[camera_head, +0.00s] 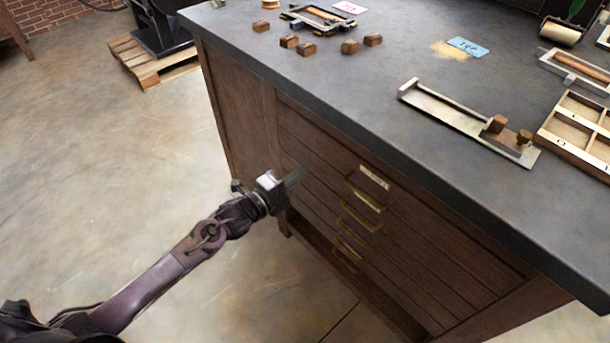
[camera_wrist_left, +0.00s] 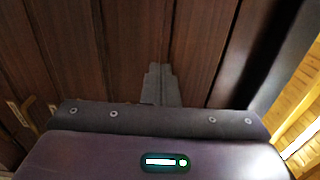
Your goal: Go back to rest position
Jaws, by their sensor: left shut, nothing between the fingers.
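My left gripper (camera_head: 292,178) reaches in from the lower left in the head view, beside the front of the wooden cabinet (camera_head: 400,240) and below its dark top. Its fingers are shut and empty. In the left wrist view the closed fingers (camera_wrist_left: 158,84) point toward brown wooden boards (camera_wrist_left: 120,45). I cannot tell whether the fingertips touch the wood. My right gripper does not show in either view.
Brass drawer handles (camera_head: 363,198) stick out to the right of the gripper. The dark worktop (camera_head: 370,90) overhangs above and holds small wooden blocks (camera_head: 307,48), a metal composing tray (camera_head: 465,115) and a divided wooden case (camera_head: 580,130). Open floor (camera_head: 120,180) lies to the left, with a pallet (camera_head: 150,68) behind.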

